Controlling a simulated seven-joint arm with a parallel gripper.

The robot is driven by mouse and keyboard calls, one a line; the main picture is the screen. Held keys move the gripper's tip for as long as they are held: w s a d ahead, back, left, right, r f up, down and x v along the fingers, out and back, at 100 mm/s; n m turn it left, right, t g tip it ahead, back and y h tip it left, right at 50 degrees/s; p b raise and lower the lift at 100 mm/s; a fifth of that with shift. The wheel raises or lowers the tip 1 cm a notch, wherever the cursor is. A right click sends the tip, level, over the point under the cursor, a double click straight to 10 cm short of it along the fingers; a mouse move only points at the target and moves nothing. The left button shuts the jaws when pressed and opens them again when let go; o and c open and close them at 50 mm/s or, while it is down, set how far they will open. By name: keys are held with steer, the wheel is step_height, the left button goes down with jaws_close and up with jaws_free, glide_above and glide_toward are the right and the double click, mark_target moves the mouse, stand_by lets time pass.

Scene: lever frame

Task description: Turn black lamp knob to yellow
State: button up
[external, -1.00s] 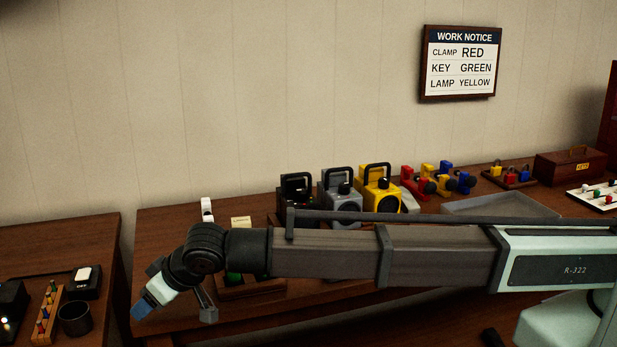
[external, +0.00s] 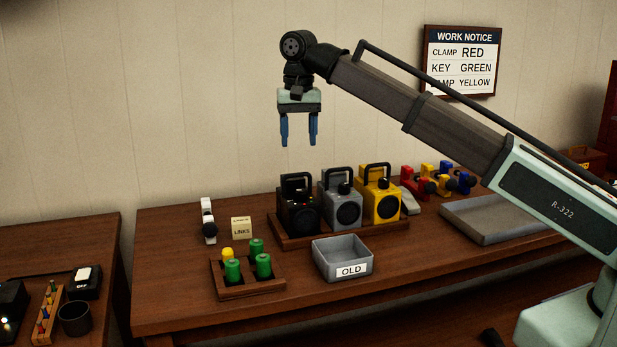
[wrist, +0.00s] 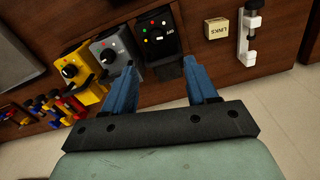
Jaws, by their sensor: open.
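The black lamp (external: 299,208) stands at the left end of a row of three lamps, with a dark handle on top. In the wrist view the black lamp (wrist: 163,42) shows its top face with small coloured dots around a dark knob (wrist: 160,22); which dot the knob points to is too small to tell. My gripper (external: 298,143) hangs fingers down above the black lamp, apart from it. Its blue fingers are open and empty. In the wrist view my gripper (wrist: 161,64) frames the lamp's lower part between its fingertips.
A grey lamp (external: 343,207) and a yellow lamp (external: 380,193) stand close to its right on a wooden tray (external: 290,241). An OLD bin (external: 342,258) and a rack of green and yellow cylinders (external: 248,286) are in front. The work notice (external: 460,61) is partly covered by my arm.

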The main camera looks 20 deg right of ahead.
mark_target(301, 190)
steer(key=f, duration=1.3)
steer(key=shift+d+f, duration=0.2)
steer(key=shift+d, duration=0.1)
steer(key=shift+c, duration=0.4)
steer(key=c, duration=1)
